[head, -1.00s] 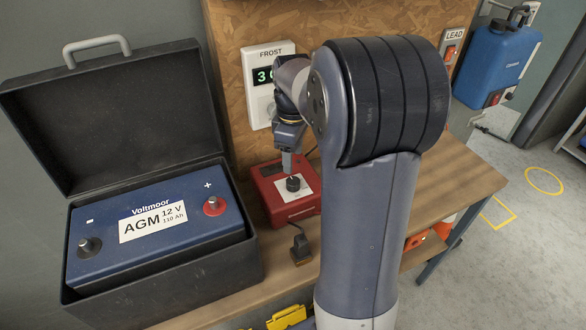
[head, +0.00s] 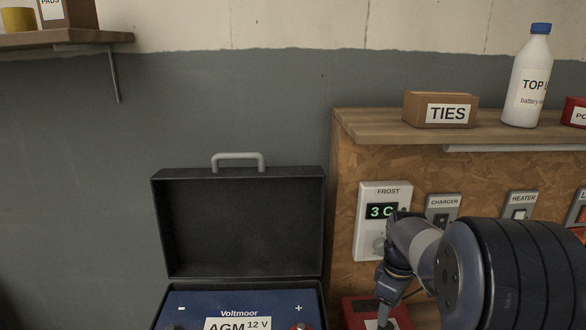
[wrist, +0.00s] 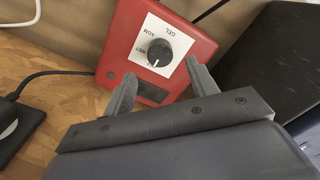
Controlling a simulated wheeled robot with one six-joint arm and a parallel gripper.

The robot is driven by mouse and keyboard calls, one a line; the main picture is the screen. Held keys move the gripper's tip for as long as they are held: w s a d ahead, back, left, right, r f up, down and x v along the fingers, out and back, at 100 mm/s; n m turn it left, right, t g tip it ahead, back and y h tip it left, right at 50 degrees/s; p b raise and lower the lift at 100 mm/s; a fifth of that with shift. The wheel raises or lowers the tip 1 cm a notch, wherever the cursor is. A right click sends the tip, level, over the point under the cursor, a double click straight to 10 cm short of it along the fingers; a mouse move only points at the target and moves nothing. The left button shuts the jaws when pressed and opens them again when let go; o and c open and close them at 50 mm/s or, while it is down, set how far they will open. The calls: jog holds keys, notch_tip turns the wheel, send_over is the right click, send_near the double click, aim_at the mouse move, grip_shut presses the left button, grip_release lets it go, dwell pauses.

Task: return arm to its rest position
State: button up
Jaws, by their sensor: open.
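My gripper (wrist: 160,90) is open and empty in the wrist view, its two fingers apart in front of the red charger box. The red box (wrist: 115,50) has a white dial plate lettered GEL, AGM and WET, with a black knob (wrist: 155,52) beyond the fingertips. No contact with the knob shows. In the head view my arm reaches in from the lower right, and my gripper (head: 384,312) points down over the red box (head: 402,316), which is cut off by the bottom edge.
The open black battery case (head: 240,225) holds a blue Voltmoor AGM battery (head: 190,308) to the left. A FROST display (head: 372,225) reading 3 C, a CHARGER switch (head: 441,212) and a HEATER switch (head: 519,206) are on the board. A shelf (head: 380,124) holds a TIES box (head: 425,108) and a bottle (head: 527,85).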

notch_tip(320, 180, down, 6)
jog(key=shift+r, duration=0.15)
jog(key=shift+r, duration=0.1)
dwell(0.5)
